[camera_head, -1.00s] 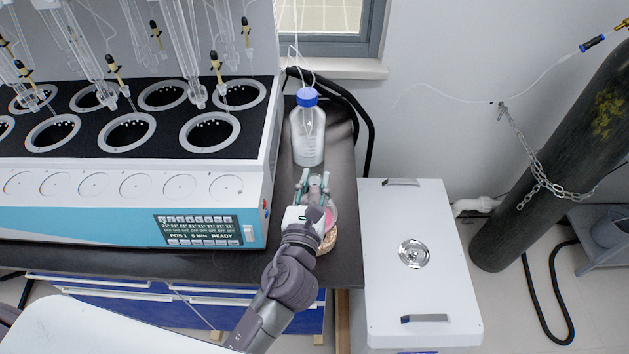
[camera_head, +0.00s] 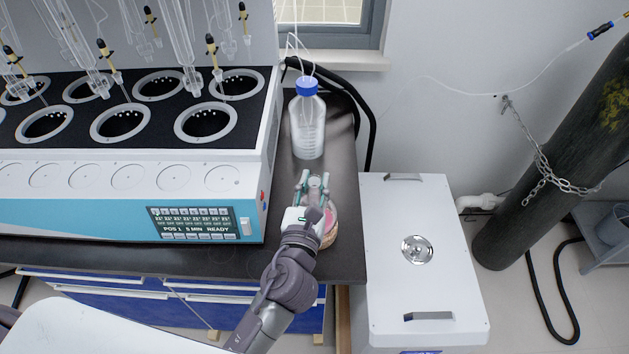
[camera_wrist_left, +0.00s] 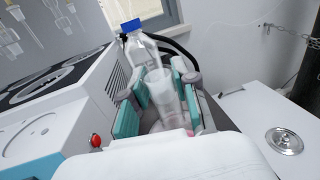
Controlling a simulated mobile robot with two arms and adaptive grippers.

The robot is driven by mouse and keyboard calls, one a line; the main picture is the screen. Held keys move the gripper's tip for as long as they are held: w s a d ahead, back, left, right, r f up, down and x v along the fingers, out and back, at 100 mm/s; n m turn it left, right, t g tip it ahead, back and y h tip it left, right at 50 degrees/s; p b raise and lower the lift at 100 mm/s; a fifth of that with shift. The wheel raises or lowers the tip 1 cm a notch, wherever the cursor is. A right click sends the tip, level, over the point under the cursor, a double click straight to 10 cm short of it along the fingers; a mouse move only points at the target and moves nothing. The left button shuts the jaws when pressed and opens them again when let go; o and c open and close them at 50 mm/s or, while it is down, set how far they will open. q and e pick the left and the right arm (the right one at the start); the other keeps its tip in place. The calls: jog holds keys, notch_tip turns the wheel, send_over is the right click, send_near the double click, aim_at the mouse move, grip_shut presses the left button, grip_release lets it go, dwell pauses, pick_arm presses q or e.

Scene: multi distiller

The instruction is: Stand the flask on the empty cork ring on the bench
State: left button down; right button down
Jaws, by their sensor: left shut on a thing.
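My left gripper (camera_head: 312,186) is shut on the neck of the clear glass flask (camera_head: 328,211), which has some pink liquid low in its body. In the left wrist view the flask's neck (camera_wrist_left: 163,92) stands between the teal finger pads of the gripper (camera_wrist_left: 157,100). The cork ring (camera_head: 329,239) shows under the flask at the bench's right front part. The flask looks upright and over the ring; I cannot tell whether it rests on it. The gripper and wrist hide part of both. My right gripper is not in view.
A blue-capped bottle (camera_head: 308,125) with tubing stands behind the gripper on the dark bench (camera_head: 343,193). The distiller (camera_head: 120,180) fills the left side. A white cabinet (camera_head: 418,275) stands right of the bench, and a chained gas cylinder (camera_head: 545,175) is farther right.

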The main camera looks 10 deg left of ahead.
pick_arm(q)
jog(key=shift+f, duration=0.1)
dwell(0.4)
jog(key=c, duration=0.8)
grip_release()
jog(key=shift+f, duration=0.1)
jog(key=shift+s, duration=0.15)
jog(key=s, duration=1.1)
jog(key=shift+s+d, duration=0.25)
jog(key=shift+s, duration=0.15)
